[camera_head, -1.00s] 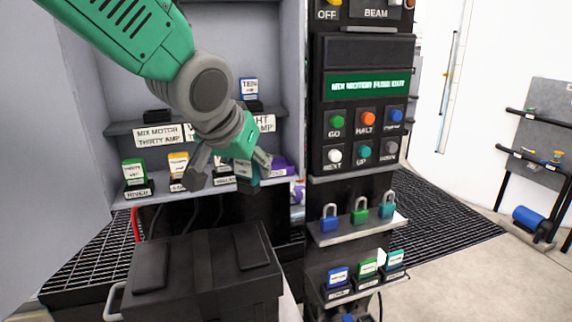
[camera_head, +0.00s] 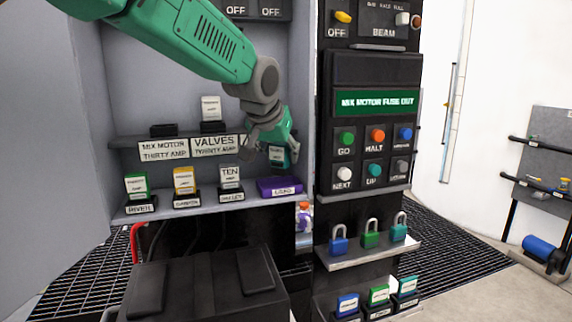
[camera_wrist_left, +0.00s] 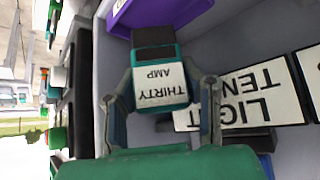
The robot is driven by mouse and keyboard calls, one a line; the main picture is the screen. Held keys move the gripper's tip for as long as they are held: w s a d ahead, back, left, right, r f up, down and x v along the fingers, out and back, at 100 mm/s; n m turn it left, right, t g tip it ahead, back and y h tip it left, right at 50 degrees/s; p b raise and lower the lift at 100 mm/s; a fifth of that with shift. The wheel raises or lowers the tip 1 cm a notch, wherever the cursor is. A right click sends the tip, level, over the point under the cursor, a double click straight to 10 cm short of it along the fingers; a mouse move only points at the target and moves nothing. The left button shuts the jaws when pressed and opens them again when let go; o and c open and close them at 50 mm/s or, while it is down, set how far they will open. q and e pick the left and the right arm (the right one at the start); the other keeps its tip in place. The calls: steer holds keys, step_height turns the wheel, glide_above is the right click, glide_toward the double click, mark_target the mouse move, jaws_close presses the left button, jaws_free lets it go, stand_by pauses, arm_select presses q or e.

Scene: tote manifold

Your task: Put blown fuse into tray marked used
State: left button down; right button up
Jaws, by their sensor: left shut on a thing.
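My left gripper (camera_head: 272,146) is shut on a teal fuse (camera_head: 277,155) with a white label. In the left wrist view the fuse (camera_wrist_left: 163,88) reads THIRTY AMP, upside down, between the two fingers (camera_wrist_left: 163,100). The purple tray (camera_head: 280,186) marked USED sits at the right end of the lower shelf. The held fuse is in front of or above this tray in the head view; I cannot tell the exact gap. The tray (camera_wrist_left: 160,12) also shows at the top of the left wrist view. My right gripper is not in view.
An empty black socket (camera_head: 163,130) stands above the MIX MOTOR THIRTY AMP label. A white-labelled fuse (camera_head: 211,107) sits above VALVES. Green, yellow and white-labelled fuses (camera_head: 184,180) stand left of the tray. The button panel (camera_head: 372,120) is close on the right.

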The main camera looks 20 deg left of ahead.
mark_target(277, 167)
arm_select(q)
steer(key=shift+w+a, duration=0.5)
steer(key=shift+a, duration=0.15)
step_height(277, 167, down, 4)
steer(key=shift+s+r+p, duration=0.1)
steer(key=shift+r+p, duration=0.1)
steer(key=shift+p, duration=0.2)
steer(key=shift+d, duration=0.9)
steer(key=c, duration=1.4)
jaws_free()
steer(key=shift+a+f, duration=0.1)
steer(key=shift+o, duration=0.2)
steer(key=shift+a+f, duration=0.1)
steer(key=shift+a, duration=0.7)
steer(key=shift+s+r, duration=0.1)
steer(key=shift+r, duration=0.3)
steer(key=b+v, duration=0.1)
steer(key=v, duration=1)
steer(key=shift+s+r, duration=0.2)
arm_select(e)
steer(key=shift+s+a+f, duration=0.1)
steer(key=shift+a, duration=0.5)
